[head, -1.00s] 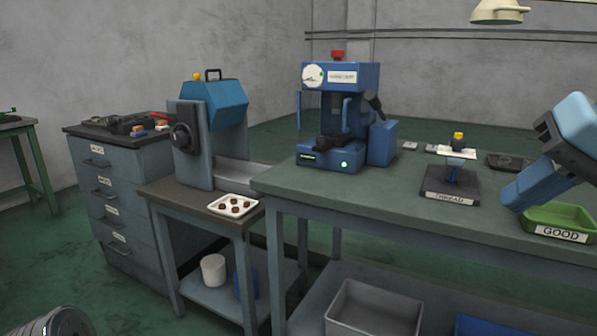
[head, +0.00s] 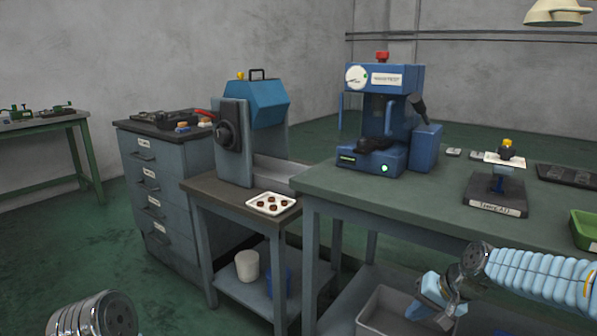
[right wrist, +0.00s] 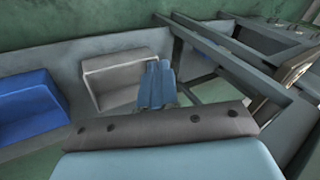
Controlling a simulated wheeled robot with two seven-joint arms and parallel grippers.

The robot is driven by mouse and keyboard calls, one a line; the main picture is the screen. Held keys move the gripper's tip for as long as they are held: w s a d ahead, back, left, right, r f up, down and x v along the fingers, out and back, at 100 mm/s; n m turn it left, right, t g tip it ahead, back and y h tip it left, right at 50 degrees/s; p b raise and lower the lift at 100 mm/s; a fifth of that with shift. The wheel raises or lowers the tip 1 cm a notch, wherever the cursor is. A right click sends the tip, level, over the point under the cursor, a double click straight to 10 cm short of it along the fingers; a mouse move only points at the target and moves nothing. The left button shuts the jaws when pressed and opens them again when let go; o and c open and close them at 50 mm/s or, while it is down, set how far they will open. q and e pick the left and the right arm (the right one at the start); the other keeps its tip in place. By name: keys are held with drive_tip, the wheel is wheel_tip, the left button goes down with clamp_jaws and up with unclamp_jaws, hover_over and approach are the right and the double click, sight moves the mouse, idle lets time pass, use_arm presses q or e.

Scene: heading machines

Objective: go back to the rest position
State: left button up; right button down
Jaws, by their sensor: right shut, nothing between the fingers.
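My right gripper (head: 428,312) is low in front of the green bench, near the grey bin on its lower shelf. Its blue fingers (right wrist: 158,85) are together and empty in the right wrist view. My right arm (head: 535,278) comes in from the lower right. My left gripper is out of the picture; only a grey round part of my left arm (head: 95,316) shows at the lower left.
The green bench (head: 400,204) has a front edge above my right gripper. The grey bin (right wrist: 118,75) and a blue bin (right wrist: 28,105) lie below. A white tray (head: 289,209) sits on the lower table to the left. Open floor lies at left.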

drive_tip(key=s+a+f+g, duration=0.1)
drive_tip(key=s+a+f, duration=0.2)
drive_tip(key=f, duration=0.5)
drive_tip(key=s+a+f+n, duration=0.15)
drive_tip(key=a+f, duration=0.25)
drive_tip(key=f, duration=0.4)
drive_tip(key=s+a+f+g, duration=0.1)
drive_tip(key=s+a+f, duration=0.2)
drive_tip(key=f, duration=0.5)
drive_tip(key=s+a+f, duration=0.3)
drive_tip(key=s+f, duration=0.1)
drive_tip(key=s, duration=0.3)
drive_tip(key=s+a+f+n+g, duration=0.1)
drive_tip(key=s+a+f, duration=0.2)
drive_tip(key=s+f, duration=0.2)
drive_tip(key=s, duration=0.3)
drive_tip(key=shift+f+g, duration=0.25)
drive_tip(key=shift+g, duration=0.05)
